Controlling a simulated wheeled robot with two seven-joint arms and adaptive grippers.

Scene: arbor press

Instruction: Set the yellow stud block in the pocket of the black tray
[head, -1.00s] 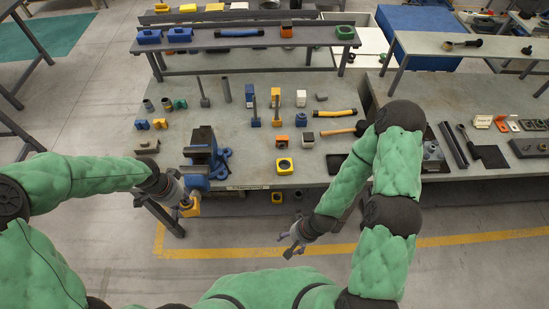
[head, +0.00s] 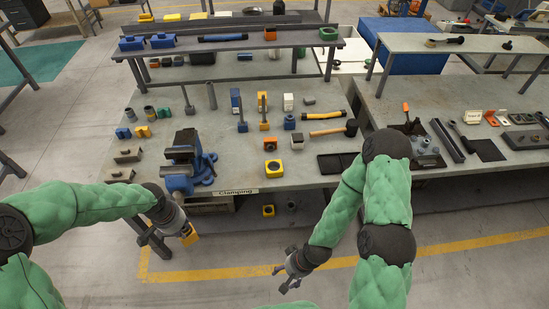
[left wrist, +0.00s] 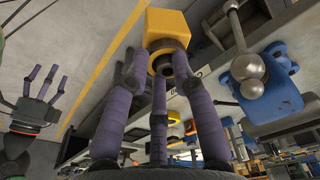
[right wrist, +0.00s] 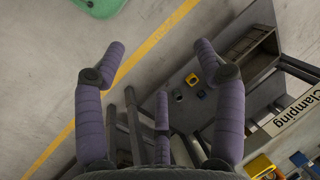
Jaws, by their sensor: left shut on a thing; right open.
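The yellow stud block (head: 191,237) is held by my left gripper (head: 184,229), in front of the table's near edge at the left and above the floor. In the left wrist view the block (left wrist: 166,26) sits between the purple fingers, with a dark round part facing the palm. The black tray (head: 334,163) lies flat near the table's front edge, right of centre. Its pocket is not clear at this size. My right gripper (head: 286,277) is open and empty over the floor; its spread fingers show in the right wrist view (right wrist: 158,85).
A blue vise (head: 188,163) stands at the table's front left. Another yellow block with a dark round centre (head: 273,169) lies left of the tray. A hammer (head: 334,130) lies behind the tray. A yellow block (head: 268,210) shows beneath the tabletop.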

